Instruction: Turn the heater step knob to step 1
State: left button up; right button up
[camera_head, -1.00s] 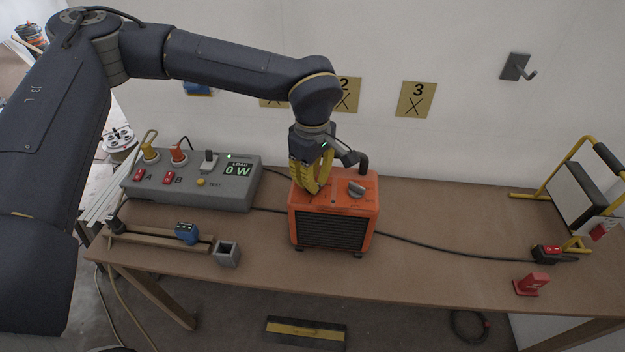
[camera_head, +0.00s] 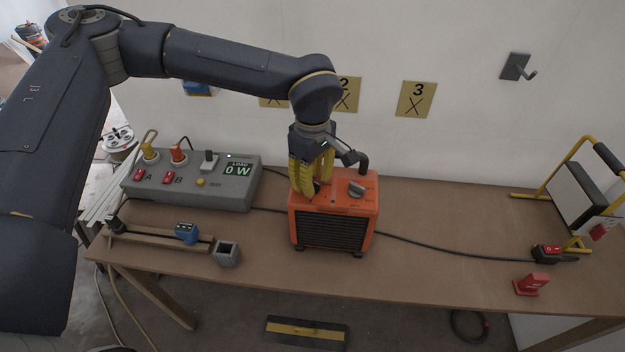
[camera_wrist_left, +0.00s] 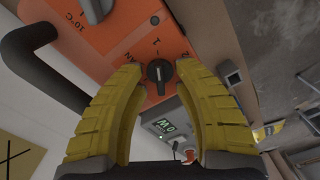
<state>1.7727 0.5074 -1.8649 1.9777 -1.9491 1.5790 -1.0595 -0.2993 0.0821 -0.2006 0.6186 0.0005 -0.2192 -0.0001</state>
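The orange heater (camera_head: 335,203) stands on the workbench. Its small black step knob (camera_wrist_left: 159,71) shows in the left wrist view, with a white line on its face and a "1" mark above it. In the head view my gripper hides this knob. My left gripper (camera_head: 314,193) points down over the heater's top left part. In the left wrist view its yellow fingers (camera_wrist_left: 158,68) are apart, one on each side of the step knob, with visible gaps to it. My right gripper is in neither view.
A larger grey knob (camera_head: 357,188) and a black handle (camera_head: 363,163) are on the heater's top right. A grey load box (camera_head: 215,193) reading 0 W stands left of the heater. A black cable (camera_head: 440,249) runs right. The bench front is mostly clear.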

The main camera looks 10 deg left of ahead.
aim_at(313, 181)
pick_arm(q)
notch_tip(313, 181, up, 12)
dwell(0.6)
jog(key=shift+f, duration=0.1)
